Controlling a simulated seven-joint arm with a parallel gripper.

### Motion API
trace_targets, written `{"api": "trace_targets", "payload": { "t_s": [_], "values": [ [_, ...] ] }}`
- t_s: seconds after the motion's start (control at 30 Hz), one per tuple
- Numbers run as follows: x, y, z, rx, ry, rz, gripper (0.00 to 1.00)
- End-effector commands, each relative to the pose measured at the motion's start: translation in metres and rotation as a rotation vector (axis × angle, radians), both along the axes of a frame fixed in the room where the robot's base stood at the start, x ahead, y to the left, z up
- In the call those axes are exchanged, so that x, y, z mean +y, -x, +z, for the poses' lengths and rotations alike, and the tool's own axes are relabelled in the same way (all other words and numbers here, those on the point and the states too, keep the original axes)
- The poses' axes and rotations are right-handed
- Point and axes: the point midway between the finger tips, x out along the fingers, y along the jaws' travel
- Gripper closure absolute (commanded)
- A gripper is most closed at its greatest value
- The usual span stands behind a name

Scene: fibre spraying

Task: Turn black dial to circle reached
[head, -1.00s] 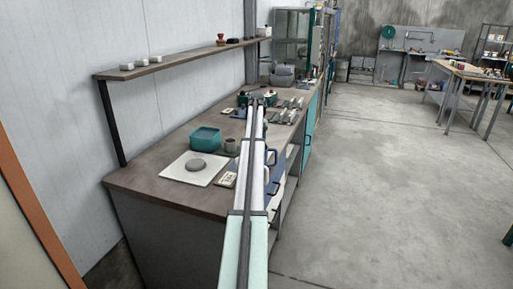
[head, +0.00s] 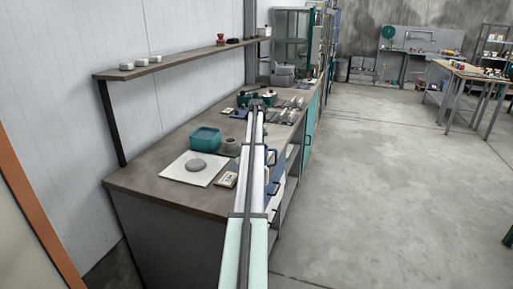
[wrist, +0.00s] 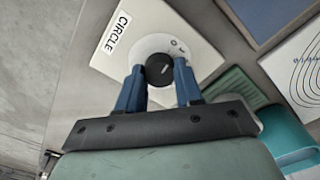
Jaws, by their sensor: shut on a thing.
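The black dial (wrist: 159,70) sits on a round light disc on a cream panel (wrist: 183,20) in the wrist view. A label reading CIRCLE (wrist: 117,33) is at the panel's left, and small marks show on the disc at the dial's upper right. A light pointer line on the dial is tilted toward the upper right. My gripper (wrist: 159,78) has its two blue fingers on either side of the dial, shut on it. In the head view my arm reaches over the bench and the gripper end (head: 256,103) is small; the dial cannot be made out there.
A teal tray (head: 205,139) and a white board with a grey disc (head: 195,167) lie on the bench (head: 150,181). A grey cup (head: 232,146) stands beside the tray. A wall shelf (head: 170,68) runs above. Open floor is to the right.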

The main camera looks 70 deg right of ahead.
Motion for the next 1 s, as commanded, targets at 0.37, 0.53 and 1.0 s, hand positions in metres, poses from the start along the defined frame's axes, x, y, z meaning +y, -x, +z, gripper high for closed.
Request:
{"api": "trace_targets", "payload": {
  "t_s": [0.37, 0.53, 1.0],
  "values": [
    [0.0004, -0.0005, 0.0001, -0.001, -0.001, -0.015, 0.95],
    [0.0001, -0.0002, 0.0001, 0.000, -0.003, -0.126, 0.95],
    [0.0000, 0.0001, 0.0000, 0.000, -0.002, -0.431, 0.95]
  ]
}}
